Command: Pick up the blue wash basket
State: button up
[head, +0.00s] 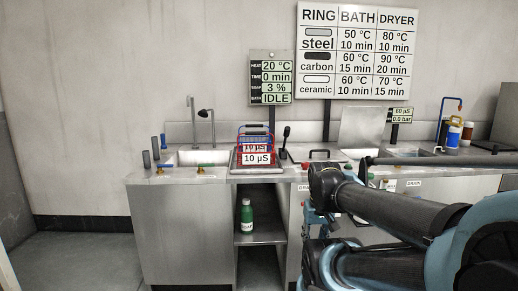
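A small wire basket with blue and red bars (254,134) stands at the sink-like tank left of the middle of the counter, in the head view. Its upper bar looks blue and lower bars look red; I cannot tell whether this is one basket or two. A white "10 µS" label covers part of it. My arm reaches in from the right, and its end (316,218) seems to hang in front of the counter, right of and below the basket and apart from it. The fingers are too small and overlapped to make out.
A steel counter (165,180) runs across the view, with a sink (203,157) at left. A green bottle (246,215) stands on the open shelf below. A black lever (285,140) rises right of the basket. A blue hooked bar (447,108) and bottles stand at right.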

aim_at(254, 137)
jog(key=i, duration=0.95)
jog(key=u, duration=0.05)
